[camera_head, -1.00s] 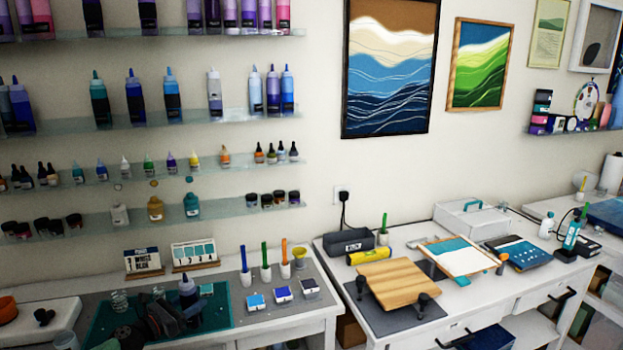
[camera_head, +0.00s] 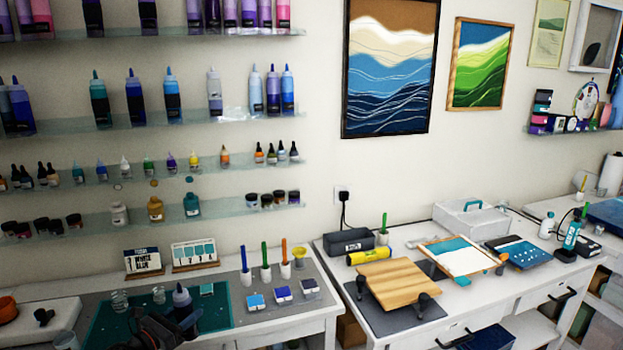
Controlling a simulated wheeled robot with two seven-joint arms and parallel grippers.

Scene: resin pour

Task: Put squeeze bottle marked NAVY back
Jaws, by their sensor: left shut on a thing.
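My left gripper (camera_head: 176,325) comes in at the bottom edge and is shut on this bottle. Whether the bottle's base touches the mat is hidden. Similar squeeze bottles, some dark blue (camera_head: 135,98), stand on the glass shelf (camera_head: 60,130) above. My right gripper is out of view.
Clear cups (camera_head: 159,295) stand on the mat behind the bottle. Sample cards (camera_head: 195,254) stand at the wall. A wooden board (camera_head: 398,284) lies on the right table.

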